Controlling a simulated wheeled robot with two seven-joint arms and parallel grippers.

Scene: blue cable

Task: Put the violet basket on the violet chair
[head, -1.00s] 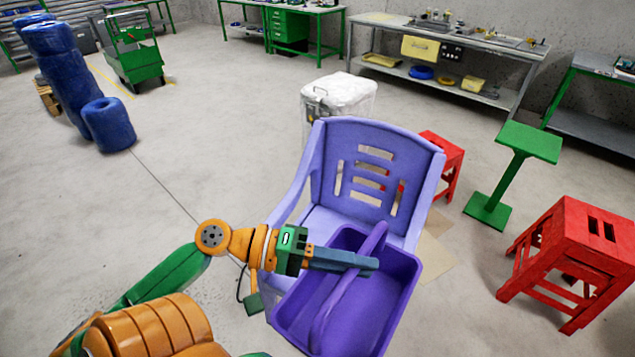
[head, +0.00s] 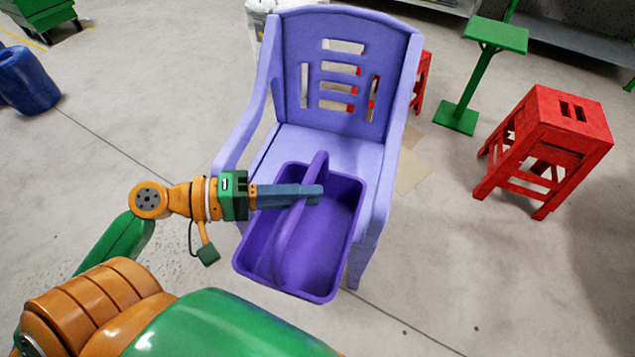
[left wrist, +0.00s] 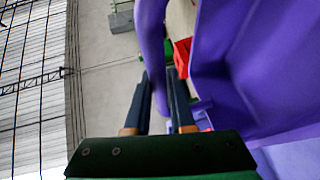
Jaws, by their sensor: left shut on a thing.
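I cannot tell whether the basket touches the seat. The chair stands upright, with its slotted backrest away from me. In the left wrist view the handle (left wrist: 152,40) passes between the fingers and the basket wall (left wrist: 235,75) fills the right side. My right gripper is not in view.
A red stool (head: 560,130) and a green stand (head: 480,75) are to the right of the chair. Another red stool (head: 421,85) and a white container (head: 256,20) are partly hidden behind it. A blue barrel-like object (head: 25,80) is at far left.

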